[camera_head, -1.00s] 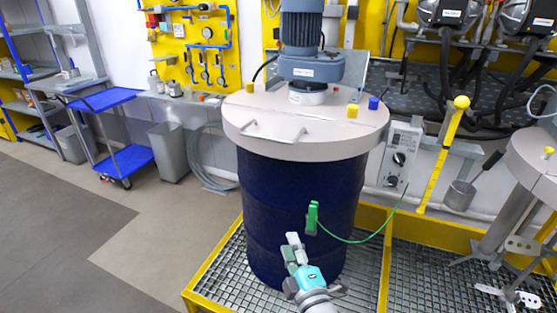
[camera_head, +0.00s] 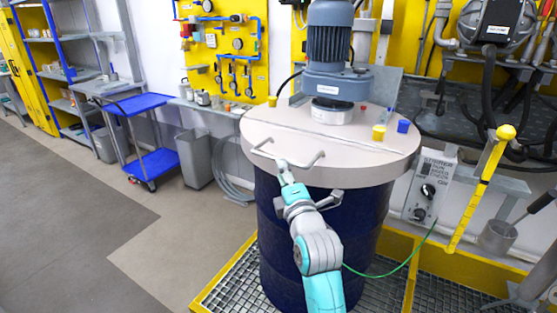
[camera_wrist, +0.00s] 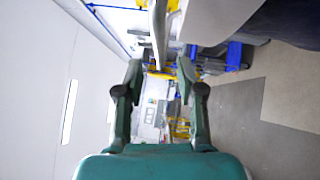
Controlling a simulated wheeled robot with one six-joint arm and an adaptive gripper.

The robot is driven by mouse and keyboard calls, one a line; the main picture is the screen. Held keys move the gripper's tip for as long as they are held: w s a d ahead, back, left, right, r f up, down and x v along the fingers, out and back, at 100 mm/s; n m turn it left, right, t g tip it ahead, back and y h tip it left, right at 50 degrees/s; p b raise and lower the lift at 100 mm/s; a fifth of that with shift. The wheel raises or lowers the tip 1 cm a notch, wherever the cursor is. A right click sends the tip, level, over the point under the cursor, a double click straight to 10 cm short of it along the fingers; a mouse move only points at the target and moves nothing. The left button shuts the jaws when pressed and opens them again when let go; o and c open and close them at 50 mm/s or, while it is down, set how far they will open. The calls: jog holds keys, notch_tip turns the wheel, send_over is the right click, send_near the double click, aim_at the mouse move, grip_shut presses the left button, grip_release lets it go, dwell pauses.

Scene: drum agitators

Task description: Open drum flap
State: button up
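The blue drum (camera_head: 275,235) stands on a grating and carries a round beige lid with a flap (camera_head: 290,168) at its front. A thin U-shaped metal handle (camera_head: 310,163) sits on the flap. My gripper (camera_head: 284,170) is at the flap's front edge, by the handle, with my arm reaching up from below. In the wrist view my gripper (camera_wrist: 159,68) is open, its two green fingers well apart. A pale bar, seemingly the handle (camera_wrist: 158,30), runs down between the fingertips without visibly touching either. Its depth relative to the tips is hard to tell.
A motor (camera_head: 330,40) stands on the lid behind the flap. Yellow and blue caps (camera_head: 403,126) sit at the lid's right. A control box (camera_head: 433,187) and yellow post (camera_head: 478,190) are right of the drum.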

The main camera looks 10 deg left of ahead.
aim_at(277, 158)
jog(key=x, duration=0.5)
jog(key=shift+w+a, duration=0.15)
jog(key=shift+w, duration=0.2)
grip_shut()
